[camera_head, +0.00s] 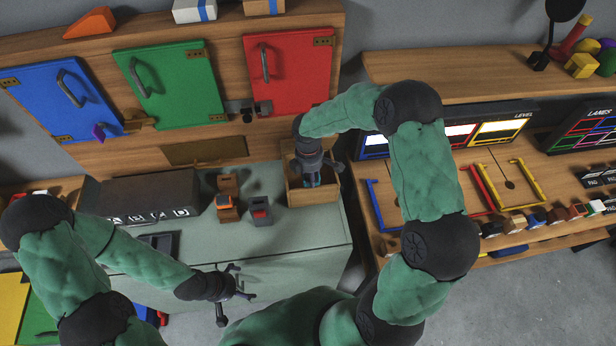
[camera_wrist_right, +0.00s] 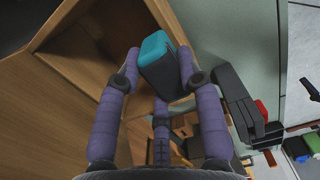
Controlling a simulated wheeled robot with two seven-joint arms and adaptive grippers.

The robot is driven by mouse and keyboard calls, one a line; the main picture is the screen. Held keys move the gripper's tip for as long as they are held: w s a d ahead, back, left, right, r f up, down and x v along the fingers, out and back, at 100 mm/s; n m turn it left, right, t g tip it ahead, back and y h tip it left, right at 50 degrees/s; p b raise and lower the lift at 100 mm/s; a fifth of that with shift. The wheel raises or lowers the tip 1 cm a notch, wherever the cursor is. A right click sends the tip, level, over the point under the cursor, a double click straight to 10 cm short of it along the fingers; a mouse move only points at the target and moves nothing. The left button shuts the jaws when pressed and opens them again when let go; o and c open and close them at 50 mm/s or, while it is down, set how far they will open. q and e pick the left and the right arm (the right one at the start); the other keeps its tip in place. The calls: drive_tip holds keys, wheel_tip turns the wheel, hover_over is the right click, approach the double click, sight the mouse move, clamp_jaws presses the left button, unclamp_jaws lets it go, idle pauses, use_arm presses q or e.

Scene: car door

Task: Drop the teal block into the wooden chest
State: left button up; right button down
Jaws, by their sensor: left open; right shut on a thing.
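The wooden chest (camera_head: 318,192) stands open-topped at the right end of the grey-green counter, and its wooden walls fill the left of the right wrist view (camera_wrist_right: 60,95). My right gripper (camera_head: 312,176) points down into the chest's opening. In the right wrist view its fingers (camera_wrist_right: 160,85) are shut on the teal block (camera_wrist_right: 155,48), which has a dark grey side. In the head view the block is mostly hidden by the gripper. My left gripper (camera_head: 236,284) is open and empty in front of the counter.
A small grey item with a red part (camera_head: 260,211) and an orange-and-black item (camera_head: 227,207) stand on the counter left of the chest. A dark box (camera_head: 150,196) is further left. Blue, green and red doors (camera_head: 290,72) stand behind. A wooden bench (camera_head: 520,185) is at right.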

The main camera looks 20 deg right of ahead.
drive_tip(key=shift+d+r, duration=0.1)
drive_tip(key=shift+r, duration=0.05)
drive_tip(key=shift+d, duration=0.25)
drive_tip(key=shift+w+d+f, duration=0.1)
drive_tip(key=shift+f, duration=0.15)
drive_tip(key=shift+a+f, duration=0.2)
drive_tip(key=c, duration=0.9)
unclamp_jaws()
use_arm(q)
drive_tip(key=shift+d+f, duration=0.1)
drive_tip(key=shift+d, duration=0.15)
use_arm(e)
drive_tip(key=shift+o, duration=0.4)
drive_tip(key=shift+r, duration=0.55)
use_arm(q)
drive_tip(key=shift+r+p, duration=0.6)
drive_tip(key=shift+r, duration=0.15)
use_arm(e)
wheel_tip(320, 180, up, 12)
drive_tip(key=shift+a+f, duration=0.2)
drive_tip(key=shift+a, duration=0.1)
